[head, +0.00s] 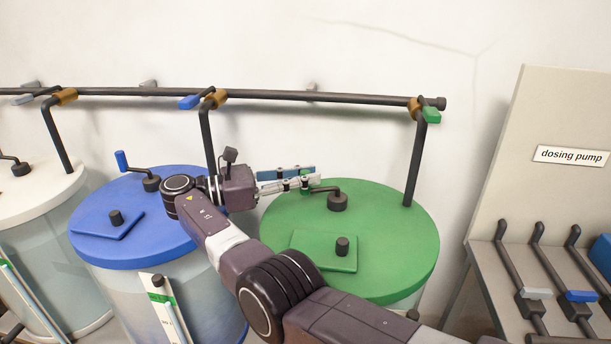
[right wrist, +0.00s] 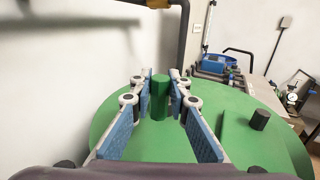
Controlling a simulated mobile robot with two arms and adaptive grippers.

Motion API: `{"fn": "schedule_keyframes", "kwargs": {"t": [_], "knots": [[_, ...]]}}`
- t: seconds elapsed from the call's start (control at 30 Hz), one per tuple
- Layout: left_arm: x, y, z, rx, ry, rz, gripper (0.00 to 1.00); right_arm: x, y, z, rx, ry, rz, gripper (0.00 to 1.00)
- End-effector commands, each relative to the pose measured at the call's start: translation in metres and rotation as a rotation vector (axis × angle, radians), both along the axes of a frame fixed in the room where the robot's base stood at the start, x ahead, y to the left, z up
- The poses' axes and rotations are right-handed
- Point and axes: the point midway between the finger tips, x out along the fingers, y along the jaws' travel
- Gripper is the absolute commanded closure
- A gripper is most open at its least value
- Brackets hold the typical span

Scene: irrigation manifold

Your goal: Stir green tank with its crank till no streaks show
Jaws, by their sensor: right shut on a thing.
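The green tank (head: 390,250) stands right of centre in the head view, its round green lid carrying a square hatch with a black knob (head: 342,246). Its crank (head: 337,200) rises from a black hub on the lid, and the arm of the crank reaches left to a green handle. My right gripper (head: 308,181) is shut on the green crank handle (right wrist: 160,97), which stands upright between the blue finger pads in the right wrist view. The liquid inside the green tank is hidden behind my right arm, so streaks cannot be seen. My left gripper is not in view.
A blue tank (head: 100,210) with its own crank stands left, and a white tank (head: 30,190) beyond it. A dark pipe (head: 330,97) with coloured valves runs along the wall behind. The dosing pump panel (head: 545,130) and its levers stand right.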

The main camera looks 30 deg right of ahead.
Motion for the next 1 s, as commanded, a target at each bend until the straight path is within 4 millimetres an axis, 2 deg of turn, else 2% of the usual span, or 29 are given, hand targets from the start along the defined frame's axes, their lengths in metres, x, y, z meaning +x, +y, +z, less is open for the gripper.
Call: {"fn": "schedule_keyframes", "kwargs": {"t": [0.03,0.17,0.53,0.67,0.83,1.0], "knots": [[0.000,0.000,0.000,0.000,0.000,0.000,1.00,0.001,0.000,-0.001,0.003,0.001,0.002,0.81],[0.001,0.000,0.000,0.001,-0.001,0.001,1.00,0.000,0.000,-0.001,0.003,0.001,0.001,0.67],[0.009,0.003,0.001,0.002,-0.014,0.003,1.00,0.000,0.000,0.006,0.001,-0.001,0.000,0.66],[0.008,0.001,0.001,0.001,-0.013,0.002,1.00,0.000,0.000,0.024,0.001,-0.005,0.000,0.66],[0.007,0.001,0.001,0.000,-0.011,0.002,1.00,0.000,0.000,0.059,0.001,-0.005,0.000,0.66],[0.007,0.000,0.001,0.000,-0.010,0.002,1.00,0.001,0.000,0.086,0.002,-0.002,0.001,0.66]]}}
